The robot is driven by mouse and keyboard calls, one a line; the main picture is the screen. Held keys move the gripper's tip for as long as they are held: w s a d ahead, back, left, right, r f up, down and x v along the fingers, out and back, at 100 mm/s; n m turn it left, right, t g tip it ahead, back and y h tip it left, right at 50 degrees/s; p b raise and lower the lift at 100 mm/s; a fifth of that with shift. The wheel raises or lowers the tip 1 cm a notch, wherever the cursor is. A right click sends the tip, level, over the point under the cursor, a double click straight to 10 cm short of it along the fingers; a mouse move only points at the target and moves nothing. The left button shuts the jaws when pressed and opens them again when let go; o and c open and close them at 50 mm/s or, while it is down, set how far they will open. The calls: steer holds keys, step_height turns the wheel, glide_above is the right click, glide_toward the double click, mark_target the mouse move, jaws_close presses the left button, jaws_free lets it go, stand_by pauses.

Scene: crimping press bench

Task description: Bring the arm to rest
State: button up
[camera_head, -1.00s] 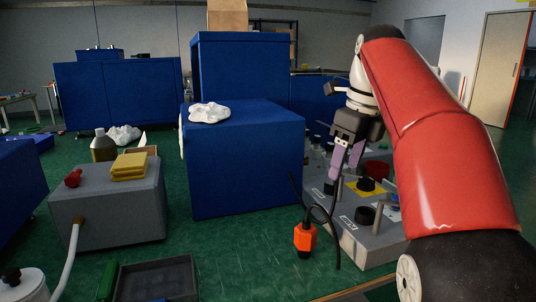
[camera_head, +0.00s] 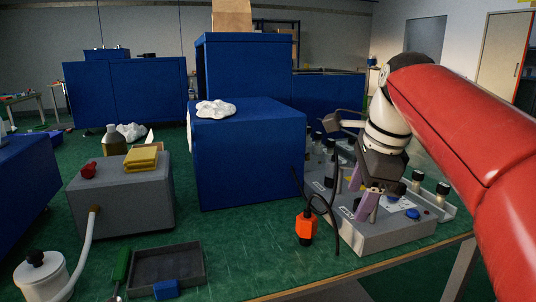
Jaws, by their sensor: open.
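My red arm reaches in from the right edge of the head view. My gripper (camera_head: 362,196), with purple fingers pointing down, is over the grey control box (camera_head: 385,238). The fingers are apart and I see nothing held between them. They overlap the box in the picture, and I cannot tell whether they touch it. My arm and gripper hide part of the box and of the things behind it.
A big blue press block (camera_head: 248,160) stands left of the gripper. An orange pendant (camera_head: 306,227) on a black cable lies near the grey box. A grey unit with yellow blocks (camera_head: 141,158) and a dark tray (camera_head: 168,266) are further left. Green bench surface (camera_head: 245,245) is clear between.

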steer(key=s+f+n+t+h, duration=0.1)
steer(key=s+f+n+t, duration=0.1)
steer(key=s+f+n, duration=1.4)
step_height(320, 180, down, 4)
steer(key=a+n, duration=0.1)
steer(key=n, duration=0.2)
steer(key=shift+r+t+h, duration=0.25)
steer(key=shift+t+h, duration=0.05)
steer(key=shift+t, duration=0.1)
steer(key=shift+c, duration=0.2)
